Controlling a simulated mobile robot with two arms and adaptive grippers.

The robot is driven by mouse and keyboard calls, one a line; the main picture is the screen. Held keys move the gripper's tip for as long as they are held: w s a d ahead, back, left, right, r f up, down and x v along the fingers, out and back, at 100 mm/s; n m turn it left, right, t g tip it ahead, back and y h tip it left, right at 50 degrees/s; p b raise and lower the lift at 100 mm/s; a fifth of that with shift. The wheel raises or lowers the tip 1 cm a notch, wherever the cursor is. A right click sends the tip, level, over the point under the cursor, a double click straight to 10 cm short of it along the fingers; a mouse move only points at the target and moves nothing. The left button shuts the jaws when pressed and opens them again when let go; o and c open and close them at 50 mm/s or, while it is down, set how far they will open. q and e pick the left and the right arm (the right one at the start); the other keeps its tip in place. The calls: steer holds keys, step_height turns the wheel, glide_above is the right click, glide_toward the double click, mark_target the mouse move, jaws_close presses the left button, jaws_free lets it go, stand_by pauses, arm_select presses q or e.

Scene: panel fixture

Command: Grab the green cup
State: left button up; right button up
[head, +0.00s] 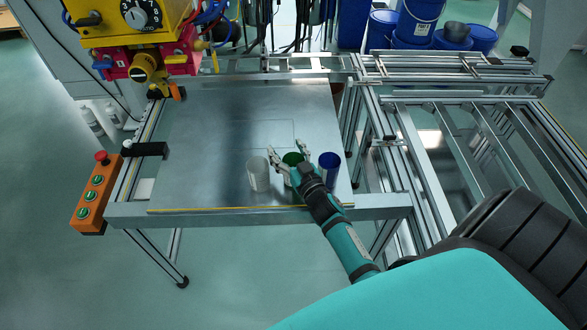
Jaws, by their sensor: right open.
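The green cup (292,159) stands on the metal panel table (205,130) near its front edge. A white or clear cup (258,174) stands to its left and a blue cup (329,168) to its right. My right gripper (288,155) reaches in from the lower right, its fingers spread at the green cup. The gripper and wrist hide the lower part of the green cup. I cannot tell whether the fingers touch it. My left gripper is not in view.
An orange button box (97,195) is fixed at the table's left side. A yellow and red machine (140,40) hangs over the back left corner. Metal rail frames (480,130) run along the right. Blue buckets (420,20) stand at the back. The table's middle is clear.

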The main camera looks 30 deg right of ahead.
steer(key=c, duration=0.8)
steer(key=c, duration=0.4)
stand_by(0.8)
